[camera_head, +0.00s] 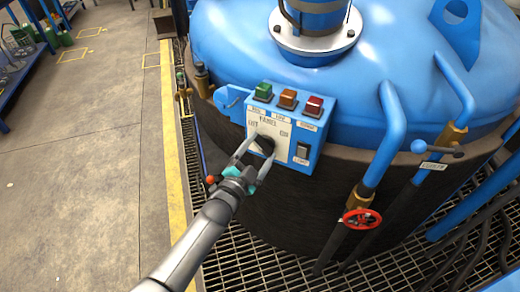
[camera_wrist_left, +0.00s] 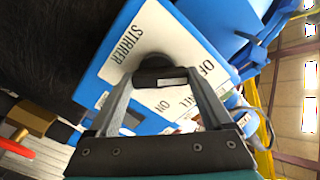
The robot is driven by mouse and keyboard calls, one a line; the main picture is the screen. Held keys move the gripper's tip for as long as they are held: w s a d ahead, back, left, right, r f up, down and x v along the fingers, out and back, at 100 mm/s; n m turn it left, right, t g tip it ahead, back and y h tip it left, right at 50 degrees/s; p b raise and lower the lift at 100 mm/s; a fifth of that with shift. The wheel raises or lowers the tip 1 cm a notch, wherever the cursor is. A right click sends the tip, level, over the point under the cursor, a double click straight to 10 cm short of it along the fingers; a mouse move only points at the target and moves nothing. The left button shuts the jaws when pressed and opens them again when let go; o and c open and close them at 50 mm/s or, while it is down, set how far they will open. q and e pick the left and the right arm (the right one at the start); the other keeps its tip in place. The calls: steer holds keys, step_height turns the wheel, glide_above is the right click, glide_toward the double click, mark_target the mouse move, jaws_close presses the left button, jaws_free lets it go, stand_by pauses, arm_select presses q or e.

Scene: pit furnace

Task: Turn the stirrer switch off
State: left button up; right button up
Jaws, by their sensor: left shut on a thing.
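The stirrer switch (camera_head: 265,143) is a black rotary knob on a pale plate of the blue control box (camera_head: 313,160). In the left wrist view, the knob (camera_wrist_left: 153,65) sits by the printed words STIRRER, OFF and ON. My left gripper (camera_head: 259,147) is shut on the knob, one finger on each side. In the wrist view, its fingers (camera_wrist_left: 160,84) straddle the knob's raised bar, which has a small white mark. I cannot tell which label the mark points to. My right gripper is not in view.
Green (camera_head: 263,92), orange (camera_head: 288,98) and red (camera_head: 313,105) buttons or lamps line the box top. A dark rocker switch (camera_head: 302,152) is at lower right. Blue pipes (camera_head: 388,145) and a red valve wheel (camera_head: 361,219) stand to the right. The floor (camera_head: 90,190) at left is clear.

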arm_select(q)
steer(key=o, duration=1.2)
steer(key=shift+c, duration=0.2)
steer(key=p+v, duration=0.3)
steer(key=v, duration=1.2)
steer(key=shift+s+a, duration=0.1)
steer(key=shift+s, duration=0.05)
